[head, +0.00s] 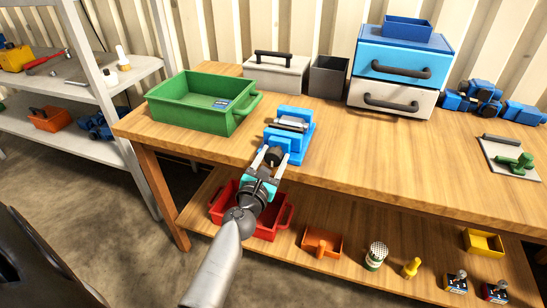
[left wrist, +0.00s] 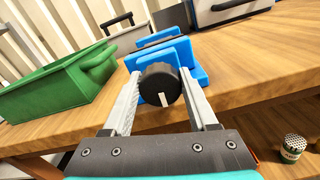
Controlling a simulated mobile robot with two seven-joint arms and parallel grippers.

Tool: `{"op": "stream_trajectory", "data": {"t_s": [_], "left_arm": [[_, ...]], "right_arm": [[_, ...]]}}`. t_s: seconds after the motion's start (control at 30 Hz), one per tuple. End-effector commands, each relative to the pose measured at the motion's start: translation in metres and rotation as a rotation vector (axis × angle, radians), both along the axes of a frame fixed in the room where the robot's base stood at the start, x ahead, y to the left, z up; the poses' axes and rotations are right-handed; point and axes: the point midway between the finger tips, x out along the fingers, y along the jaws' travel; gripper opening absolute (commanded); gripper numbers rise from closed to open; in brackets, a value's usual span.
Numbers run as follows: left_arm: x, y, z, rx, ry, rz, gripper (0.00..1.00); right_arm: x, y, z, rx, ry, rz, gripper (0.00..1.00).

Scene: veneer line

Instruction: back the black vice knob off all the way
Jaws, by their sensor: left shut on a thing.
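The blue vice (head: 289,133) stands at the front edge of the wooden bench, left of the middle in the head view. It also shows in the left wrist view (left wrist: 187,52). Its black knob (left wrist: 160,84) faces me and has a white mark low on its face. My left gripper (head: 274,156) is at the knob from the front, with one finger on each side of it. In the left wrist view the gripper (left wrist: 160,90) is shut on the knob. The vice jaws are partly hidden in the wrist view. My right gripper is not in view.
A green bin (head: 190,112) stands left of the vice. A grey toolbox (head: 277,75), a dark grey box (head: 328,77) and a drawer unit (head: 398,72) stand behind. A red bin (head: 273,226) is on the shelf below.

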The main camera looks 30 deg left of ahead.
Motion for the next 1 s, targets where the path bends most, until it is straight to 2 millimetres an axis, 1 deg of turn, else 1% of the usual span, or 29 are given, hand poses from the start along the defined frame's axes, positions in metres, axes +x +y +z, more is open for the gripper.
{"op": "stream_trajectory", "data": {"t_s": [0.33,0.37,0.6,0.87,1.0], "left_arm": [[0.0,-0.0004,-0.0004,-0.003,0.0,-0.001,0.03],[0.0,-0.0004,-0.0004,-0.003,0.0,-0.001,0.61],[0.0,-0.0003,-0.0003,-0.002,0.0,-0.001,0.88],[-0.0006,-0.0002,-0.0001,-0.001,0.0,-0.001,0.89],[-0.008,-0.002,-0.0014,-0.001,0.002,-0.001,0.89]], "right_arm": [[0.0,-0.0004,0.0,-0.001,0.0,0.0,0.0],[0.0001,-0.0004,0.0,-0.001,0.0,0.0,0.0],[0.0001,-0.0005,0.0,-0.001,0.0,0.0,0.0],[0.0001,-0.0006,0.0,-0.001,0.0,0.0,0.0],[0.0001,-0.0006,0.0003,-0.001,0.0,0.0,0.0]]}}
